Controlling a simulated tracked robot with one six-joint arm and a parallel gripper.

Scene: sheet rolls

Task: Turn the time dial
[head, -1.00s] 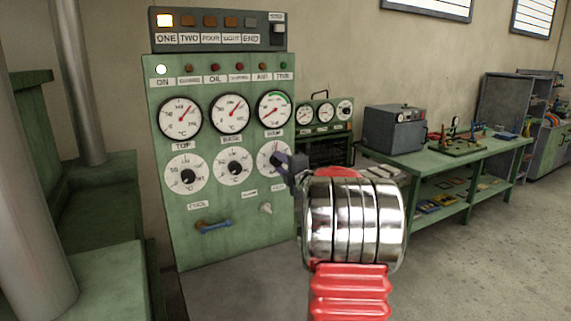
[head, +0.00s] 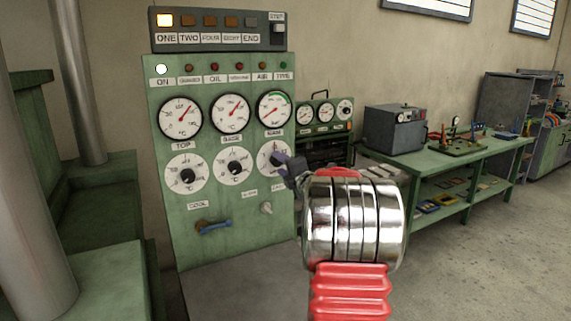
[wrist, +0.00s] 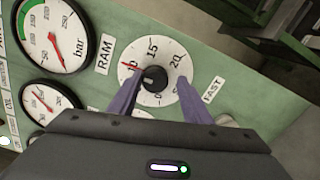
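The dial under the ram gauge (head: 274,110) is white with a black centre knob and a red pointer. I take this dial (head: 268,150) to be the time dial; its label is not readable. In the wrist view the dial (wrist: 158,52) shows its pointer to the left of the knob (wrist: 155,78), near the 10. My gripper (head: 284,164) is in front of the dial and partly covers it. In the wrist view my gripper (wrist: 160,80) is open, its two purple fingers apart on either side of the knob. I cannot tell whether either finger touches the knob.
The green panel (head: 245,210) also carries two other dials, several gauges and a blue-handled lever (head: 214,226). A small knob (head: 266,208) sits just below the dial. A green workbench (head: 450,170) with a grey box (head: 394,129) stands to the right.

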